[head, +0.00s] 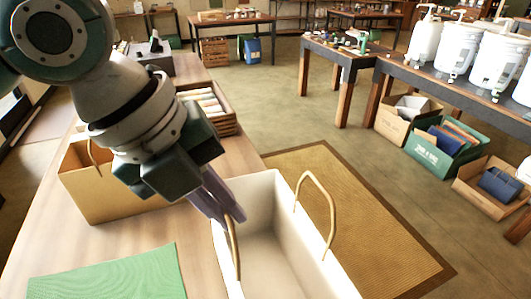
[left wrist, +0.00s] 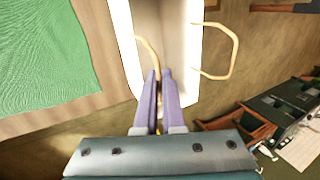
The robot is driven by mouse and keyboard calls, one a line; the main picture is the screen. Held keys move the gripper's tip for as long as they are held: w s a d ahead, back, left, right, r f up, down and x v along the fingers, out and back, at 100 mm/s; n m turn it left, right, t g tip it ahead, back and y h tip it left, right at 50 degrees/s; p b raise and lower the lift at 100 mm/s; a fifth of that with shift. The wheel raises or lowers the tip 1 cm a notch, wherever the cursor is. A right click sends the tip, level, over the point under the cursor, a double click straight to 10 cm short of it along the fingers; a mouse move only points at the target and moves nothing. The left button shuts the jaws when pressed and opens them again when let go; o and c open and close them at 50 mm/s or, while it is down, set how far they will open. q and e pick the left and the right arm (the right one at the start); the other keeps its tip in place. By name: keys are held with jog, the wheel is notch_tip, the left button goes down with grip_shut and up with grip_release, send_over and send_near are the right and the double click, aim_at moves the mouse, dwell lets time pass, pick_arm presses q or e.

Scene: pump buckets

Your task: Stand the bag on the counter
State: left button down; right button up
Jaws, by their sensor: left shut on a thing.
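A paper bag (head: 311,243) with a pale inside and two tan loop handles fills the lower middle of the head view. It stands open and roughly upright at the right edge of the wooden counter (head: 218,268). My left gripper (head: 232,218) is shut on its left handle (head: 236,255). The left wrist view also shows the bag (left wrist: 185,22), with purple fingertips (left wrist: 160,76) on the near handle (left wrist: 148,50). The right handle (head: 331,205) stands free. The bag's base is hidden, so I cannot tell what is under it. My right gripper is out of view.
A green mat (head: 115,276) lies on the counter's near part. A tan box-like bag (head: 105,200) with a handle stands behind my arm, and a crate (head: 222,118) is farther back. A brown floor mat (head: 370,215) lies right. White pump buckets (head: 495,62) line another table.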

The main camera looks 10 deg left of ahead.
pick_arm(q)
notch_tip(320, 180, down, 3)
jog(key=shift+r, duration=0.1)
jog(key=c, duration=1)
grip_release()
jog(key=shift+r, duration=0.1)
jog(key=v, duration=1.1)
jog(key=s+d+f+n+t, duration=0.2)
jog(key=s+d+f+n, duration=0.3)
jog(key=n, duration=0.9)
jog(key=s+a+f+n+y, duration=0.1)
jog(key=s+a+f+n, duration=0.1)
jog(key=s+a+n, duration=0.1)
jog(key=s+a+f+n+y, duration=0.1)
jog(key=s+a+f+n, duration=0.1)
jog(key=n, duration=0.4)
jog(key=s+a+f+n+g+y, duration=0.1)
jog(key=s+a+f+n, duration=0.1)
jog(key=s+a+n, duration=0.2)
jog(key=shift+a+f+y, duration=0.1)
jog(key=shift+a+y, duration=0.2)
